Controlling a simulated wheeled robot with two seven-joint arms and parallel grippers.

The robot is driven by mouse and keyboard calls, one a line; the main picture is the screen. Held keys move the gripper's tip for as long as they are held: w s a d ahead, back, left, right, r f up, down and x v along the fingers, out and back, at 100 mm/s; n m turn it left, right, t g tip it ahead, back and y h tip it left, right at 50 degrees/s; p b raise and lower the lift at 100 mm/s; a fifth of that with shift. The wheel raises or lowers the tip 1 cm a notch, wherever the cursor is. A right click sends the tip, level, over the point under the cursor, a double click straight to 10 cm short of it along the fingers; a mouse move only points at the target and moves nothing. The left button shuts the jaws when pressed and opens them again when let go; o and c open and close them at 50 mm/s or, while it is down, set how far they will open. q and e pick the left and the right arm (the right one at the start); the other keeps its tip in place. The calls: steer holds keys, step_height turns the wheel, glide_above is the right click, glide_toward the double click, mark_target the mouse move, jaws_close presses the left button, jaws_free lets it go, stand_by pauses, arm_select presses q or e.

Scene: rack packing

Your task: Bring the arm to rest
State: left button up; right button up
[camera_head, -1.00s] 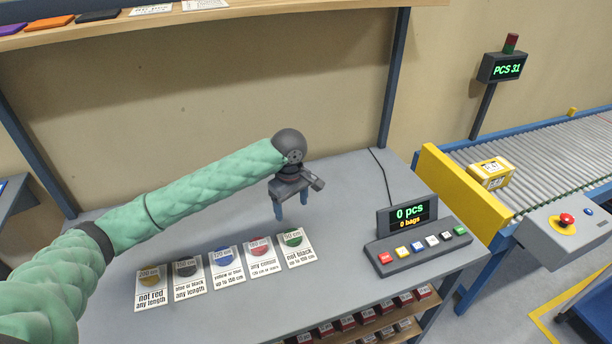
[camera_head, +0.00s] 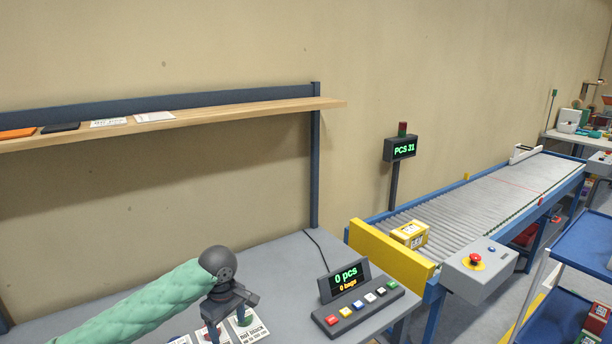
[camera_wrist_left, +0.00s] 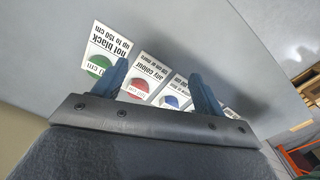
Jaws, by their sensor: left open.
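My left arm (camera_head: 150,308) in its green sleeve comes in from the lower left of the head view. My left gripper (camera_head: 213,332) hangs fingers-down above the grey table, over the label cards. In the left wrist view its two blue fingers (camera_wrist_left: 162,90) are apart with nothing between them but cards beyond. A card with a green disc (camera_wrist_left: 101,64) reads "not black up to 150 cm". Cards with a red disc (camera_wrist_left: 139,90) and a blue disc (camera_wrist_left: 171,99) lie beside it. My right gripper is not in view.
A button console (camera_head: 358,307) showing "0 pcs, 0 bags" stands right of the gripper. A wooden shelf (camera_head: 220,113) spans the wall above. A roller conveyor (camera_head: 470,207) with a yellow box (camera_head: 409,235) is at right, beside a blue cart (camera_head: 585,245).

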arm_select(q)
steer(key=s+d+f+m+h, duration=0.1)
steer(key=s+d+f+m, duration=0.1)
steer(key=s+d+f, duration=0.1)
steer(key=s+d+f+m+t+h, duration=0.1)
steer(key=s+d+f+m, duration=0.2)
steer(key=s+d+f, duration=0.1)
steer(key=shift+s+d+f, duration=0.25)
steer(key=shift+s+d, duration=0.15)
steer(key=shift+s, duration=0.05)
steer(key=s+a+f+m+t, duration=0.1)
steer(key=s+f+m, duration=0.2)
steer(key=s, duration=0.4)
steer(key=s+f+m+t, duration=0.1)
steer(key=s+f+m, duration=0.2)
steer(key=s, duration=0.4)
steer(key=s+a+f+m+y, duration=0.2)
steer(key=s+a, duration=0.6)
steer(key=s, duration=0.3)
steer(key=s+d+f+g, duration=0.1)
steer(key=s+f, duration=0.2)
steer(key=f, duration=1.8)
steer(key=s+d+f, duration=0.1)
steer(key=s+f, duration=0.2)
steer(key=f, duration=1.8)
steer(key=shift+d+f+g+h, duration=0.25)
steer(key=shift+g+h, duration=0.05)
steer(key=shift+g, duration=0.1)
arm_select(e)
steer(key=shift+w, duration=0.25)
